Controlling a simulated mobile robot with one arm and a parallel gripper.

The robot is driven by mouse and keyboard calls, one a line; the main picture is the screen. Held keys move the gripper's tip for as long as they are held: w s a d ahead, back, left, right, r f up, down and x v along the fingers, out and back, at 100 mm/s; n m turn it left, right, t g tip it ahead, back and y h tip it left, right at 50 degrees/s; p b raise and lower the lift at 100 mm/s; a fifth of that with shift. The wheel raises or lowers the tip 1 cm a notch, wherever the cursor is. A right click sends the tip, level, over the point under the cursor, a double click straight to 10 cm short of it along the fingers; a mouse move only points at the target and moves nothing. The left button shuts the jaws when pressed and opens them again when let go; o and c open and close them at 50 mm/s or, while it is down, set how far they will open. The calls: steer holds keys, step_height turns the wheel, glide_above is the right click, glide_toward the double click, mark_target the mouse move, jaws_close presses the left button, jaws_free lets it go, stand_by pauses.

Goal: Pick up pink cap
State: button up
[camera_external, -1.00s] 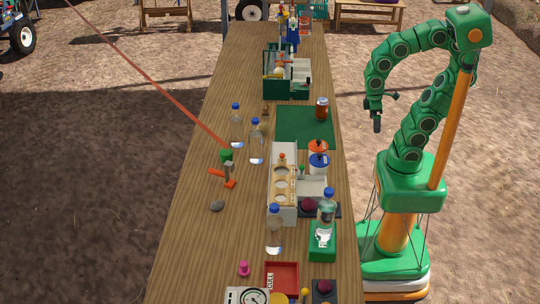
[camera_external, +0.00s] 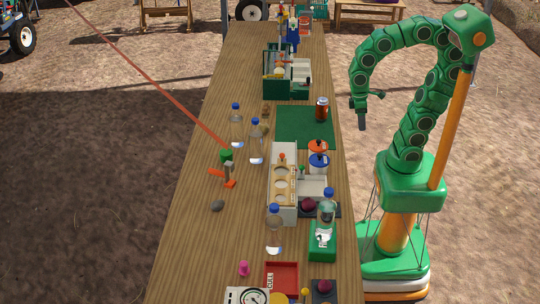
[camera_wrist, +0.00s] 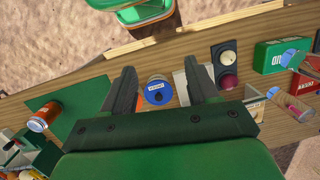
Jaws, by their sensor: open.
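The pink cap (camera_external: 243,268) is a small pink piece on the wooden table near its front left part, left of a red tray (camera_external: 282,277). I cannot make it out with certainty in the wrist view. My gripper (camera_external: 362,118) hangs from the curled green arm, right of the table edge and far from the cap. In the wrist view my gripper (camera_wrist: 160,88) points down with its two dark fingers apart. A blue-lidded jar (camera_wrist: 157,93) shows between the fingers, well below them and not held.
The table's left side is mostly bare.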

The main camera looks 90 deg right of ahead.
steer(key=w+a+f+m+y, duration=0.1)
steer(key=w+a+m+y, duration=0.1)
steer(key=w+a, duration=0.85)
steer(key=w+a+f+m+g+y, duration=0.1)
steer(key=w+a+m+y, duration=0.15)
steer(key=w+a, duration=0.85)
steer(key=w+a+f+m+y, duration=0.15)
steer(key=w+a, duration=0.45)
steer(key=w, duration=1)
steer(key=w+a+f+m+g+y, duration=0.1)
steer(key=w+a+f+m+y, duration=0.2)
steer(key=w+a+f, duration=0.6)
steer(key=m+g+y, duration=0.2)
glide_toward(245, 268)
steer(key=shift+s+a+f, duration=0.1)
steer(key=shift+a+f, duration=0.1)
steer(key=shift+a, duration=0.65)
steer(key=shift+a+f, duration=0.25)
steer(key=shift+x, duration=1.5)
steer(key=shift+s+x, duration=0.25)
steer(key=shift+x, duration=1)
steer(key=shift+s+x, duration=0.2)
steer(key=shift+x, duration=1.05)
steer(key=shift+d+r, duration=0.1)
steer(key=shift+d, duration=0.1)
